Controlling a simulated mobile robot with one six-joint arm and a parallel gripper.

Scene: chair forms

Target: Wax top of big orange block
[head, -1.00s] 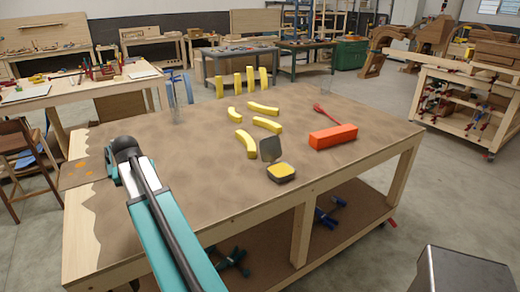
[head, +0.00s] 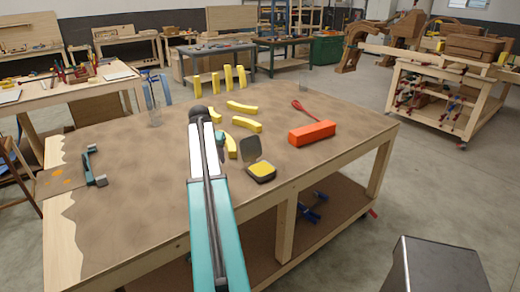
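The big orange block (head: 313,133) lies flat on the brown-topped workbench (head: 130,215), right of its middle. An open tin with yellow wax (head: 262,171) sits left of and nearer than the block, its dark lid (head: 250,149) raised behind it. A red tool with a long handle and a rounded end (head: 308,110) lies behind the block. My arm reaches up over the bench, left of the tin and block. My gripper's fingers do not show; a small teal part beside the arm may belong to my wrist.
Several curved yellow pieces (head: 246,124) lie behind the tin, and others stand upright at the back (head: 228,78). A teal and dark clamp-like thing (head: 95,166) is at the bench's left. The bench's front left is bare.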

